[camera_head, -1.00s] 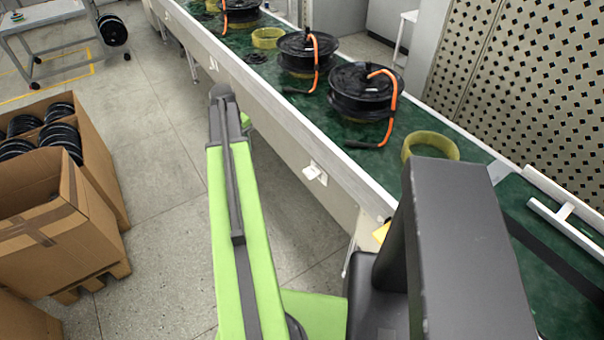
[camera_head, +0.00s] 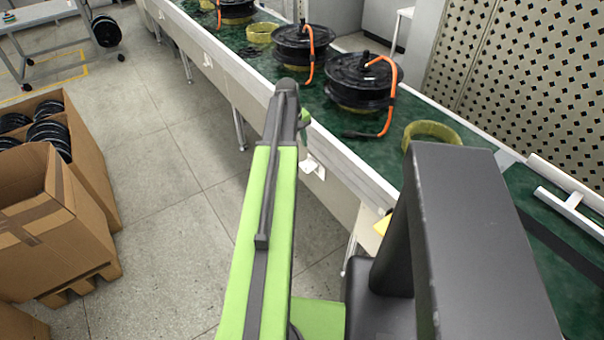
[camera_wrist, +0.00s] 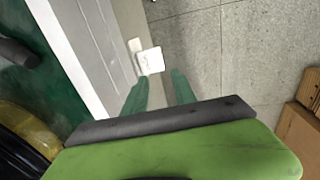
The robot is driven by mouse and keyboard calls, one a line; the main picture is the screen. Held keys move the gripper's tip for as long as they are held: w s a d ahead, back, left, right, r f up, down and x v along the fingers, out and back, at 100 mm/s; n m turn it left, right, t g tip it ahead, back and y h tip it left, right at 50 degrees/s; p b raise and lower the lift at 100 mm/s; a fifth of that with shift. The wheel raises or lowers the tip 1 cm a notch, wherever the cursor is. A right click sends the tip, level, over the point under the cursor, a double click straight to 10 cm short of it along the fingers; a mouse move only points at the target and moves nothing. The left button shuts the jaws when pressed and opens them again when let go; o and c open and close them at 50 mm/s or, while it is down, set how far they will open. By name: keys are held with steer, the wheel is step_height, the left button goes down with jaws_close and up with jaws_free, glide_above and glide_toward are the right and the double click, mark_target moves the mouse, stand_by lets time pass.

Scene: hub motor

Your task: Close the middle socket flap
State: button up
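A white socket with its flap standing open (camera_head: 312,167) is on the side wall of the conveyor in the head view. The flap also shows in the wrist view (camera_wrist: 150,61), sticking out from the wall, with the socket body (camera_wrist: 135,46) beside it. Another small white socket (camera_head: 208,60) is farther along the wall; its flap is too small to judge. My gripper (camera_wrist: 160,77) has its two green fingers apart with nothing between them. The fingertips appear just short of the open flap in the wrist view; contact cannot be told. My arm mostly hides the gripper in the head view.
The green conveyor (camera_head: 470,173) carries black cable reels (camera_head: 362,82) with orange cables and yellow rings (camera_head: 432,131). Cardboard boxes (camera_head: 75,225) with black reels stand at left. The floor between boxes and conveyor is clear.

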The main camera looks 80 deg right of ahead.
mark_target(303, 164)
steer(key=f+b, duration=0.3)
steer(key=s+f+b, duration=0.1)
steer(key=f+b, duration=0.2)
steer(key=f, duration=0.1)
steer(key=d+f+b, duration=0.1)
steer(key=f+b, duration=0.2)
steer(key=shift+s+d+f, duration=0.1)
steer(key=shift+s+f, duration=0.05)
steer(key=shift+f, duration=0.25)
steer(key=shift+r, duration=0.1)
jaws_close()
